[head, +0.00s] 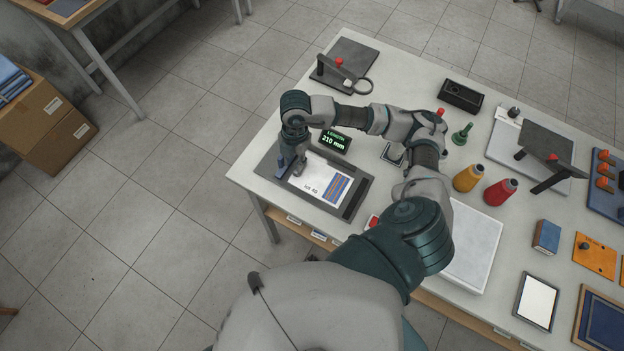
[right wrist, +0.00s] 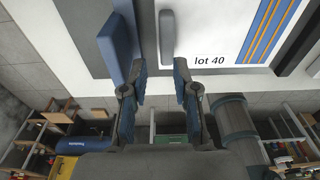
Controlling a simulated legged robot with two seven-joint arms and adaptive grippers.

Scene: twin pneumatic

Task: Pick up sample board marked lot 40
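The sample board marked lot 40 (head: 318,181) is white with blue and orange stripes. It lies flat in a grey fixture (head: 354,203) near the table's left edge. The board also shows at the top of the right wrist view (right wrist: 215,25). A grey upright handle (right wrist: 167,38) stands at its left side, and a blue block (right wrist: 118,45) is further left. My right gripper (head: 289,172) is over the board's left end. In the right wrist view its fingers (right wrist: 160,70) are apart, with the handle between their lines; contact cannot be told. My left gripper is not in view.
A display (head: 333,141) reading 210 mm stands behind the fixture. A dark stand (head: 340,72) is at the back.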

